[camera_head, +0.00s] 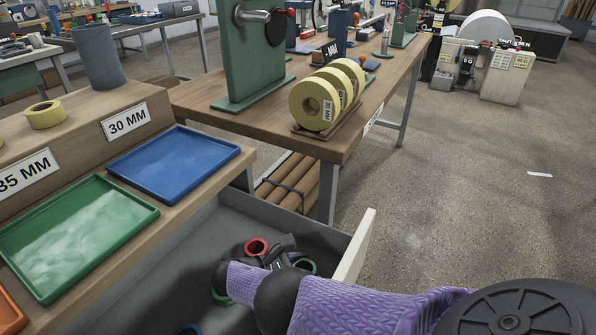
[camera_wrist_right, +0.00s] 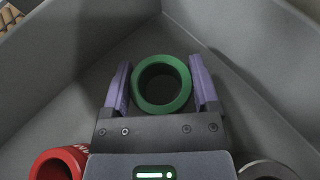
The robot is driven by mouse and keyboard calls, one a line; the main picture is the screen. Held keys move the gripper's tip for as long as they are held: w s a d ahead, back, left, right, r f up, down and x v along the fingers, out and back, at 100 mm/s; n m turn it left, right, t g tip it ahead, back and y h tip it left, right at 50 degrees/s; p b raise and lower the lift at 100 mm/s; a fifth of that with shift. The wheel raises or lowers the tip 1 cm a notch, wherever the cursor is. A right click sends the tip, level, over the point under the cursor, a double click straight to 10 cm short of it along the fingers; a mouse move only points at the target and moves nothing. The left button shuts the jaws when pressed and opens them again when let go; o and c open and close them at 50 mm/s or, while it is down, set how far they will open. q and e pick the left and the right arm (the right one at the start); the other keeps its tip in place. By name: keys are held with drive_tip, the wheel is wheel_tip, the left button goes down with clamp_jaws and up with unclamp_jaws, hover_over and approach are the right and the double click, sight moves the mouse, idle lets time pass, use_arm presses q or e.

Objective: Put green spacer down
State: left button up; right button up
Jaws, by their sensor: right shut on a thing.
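My right gripper (camera_head: 290,256) reaches down into the open grey drawer (camera_head: 205,240). In the right wrist view its two purple fingers (camera_wrist_right: 161,88) are on either side of a green ring-shaped spacer (camera_wrist_right: 137,86), shut on it near the drawer's corner. In the head view a green ring edge (camera_head: 311,266) shows by the fingertips, mostly hidden by the gripper. Whether the spacer touches the drawer floor I cannot tell. A second green edge (camera_head: 218,298) shows left of my wrist. My left gripper is not in view.
A red spacer (camera_wrist_right: 58,163) and a dark grey ring (camera_wrist_right: 267,170) lie nearby in the drawer; a blue one (camera_head: 189,329) is at the bottom edge. A green tray (camera_head: 75,236) and a blue tray (camera_head: 172,162) lie empty on the bench. Drawer walls surround the gripper.

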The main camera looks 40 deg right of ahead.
drive_tip(key=shift+f, duration=0.65)
drive_tip(key=shift+r, duration=0.25)
drive_tip(key=shift+c, duration=0.7)
drive_tip(key=shift+f, duration=0.15)
drive_tip(key=o, duration=1.3)
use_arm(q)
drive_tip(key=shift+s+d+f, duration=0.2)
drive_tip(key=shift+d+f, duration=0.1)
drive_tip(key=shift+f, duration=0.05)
use_arm(e)
drive_tip(key=shift+w+a+r, duration=0.15)
drive_tip(key=shift+a+r, duration=0.15)
drive_tip(key=b+v, duration=0.2)
drive_tip(key=v, duration=0.9)
drive_tip(key=shift+f, duration=0.1)
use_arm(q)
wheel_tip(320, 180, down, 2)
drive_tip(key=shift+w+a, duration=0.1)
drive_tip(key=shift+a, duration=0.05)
use_arm(e)
drive_tip(key=shift+w+a, duration=0.1)
